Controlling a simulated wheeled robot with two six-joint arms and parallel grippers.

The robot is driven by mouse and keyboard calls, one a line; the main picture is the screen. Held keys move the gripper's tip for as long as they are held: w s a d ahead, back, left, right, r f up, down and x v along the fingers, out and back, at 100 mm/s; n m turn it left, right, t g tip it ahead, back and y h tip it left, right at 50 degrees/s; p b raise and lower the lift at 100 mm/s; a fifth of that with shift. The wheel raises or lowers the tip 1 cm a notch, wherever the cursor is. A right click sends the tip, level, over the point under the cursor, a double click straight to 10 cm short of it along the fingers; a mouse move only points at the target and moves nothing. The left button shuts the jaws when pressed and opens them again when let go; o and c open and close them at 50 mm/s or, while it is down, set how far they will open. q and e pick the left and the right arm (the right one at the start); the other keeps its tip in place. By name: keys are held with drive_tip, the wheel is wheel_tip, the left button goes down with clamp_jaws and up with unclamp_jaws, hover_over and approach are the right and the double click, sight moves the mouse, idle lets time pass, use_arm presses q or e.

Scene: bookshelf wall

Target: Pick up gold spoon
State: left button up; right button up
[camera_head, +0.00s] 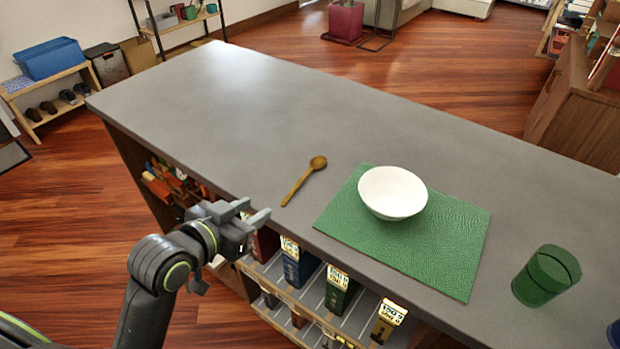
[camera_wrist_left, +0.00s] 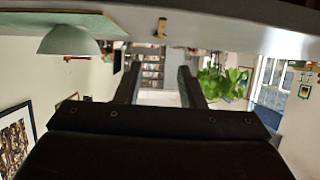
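The gold spoon (camera_head: 305,180) lies on the grey counter near its front edge, bowl end pointing away and handle toward me. It also shows small at the top of the left wrist view (camera_wrist_left: 160,29). My left gripper (camera_head: 252,212) is just off the counter's front edge, to the left of and nearer than the spoon's handle, not touching it. In the left wrist view its two fingers (camera_wrist_left: 161,88) stand apart with nothing between them. My right gripper is in neither view.
A white bowl (camera_head: 392,192) sits on a green mat (camera_head: 448,250) to the right of the spoon. A green cup (camera_head: 546,276) stands farther right. The grey counter (camera_head: 230,110) is clear to the left and behind.

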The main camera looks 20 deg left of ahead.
use_arm(q)
drive_tip(key=b, duration=0.1)
approach(300, 182)
drive_tip(key=shift+x, duration=0.85)
drive_tip(key=shift+p+x, duration=0.3)
drive_tip(key=shift+x, duration=2.65)
drive_tip(key=shift+c, duration=0.2)
clamp_jaws()
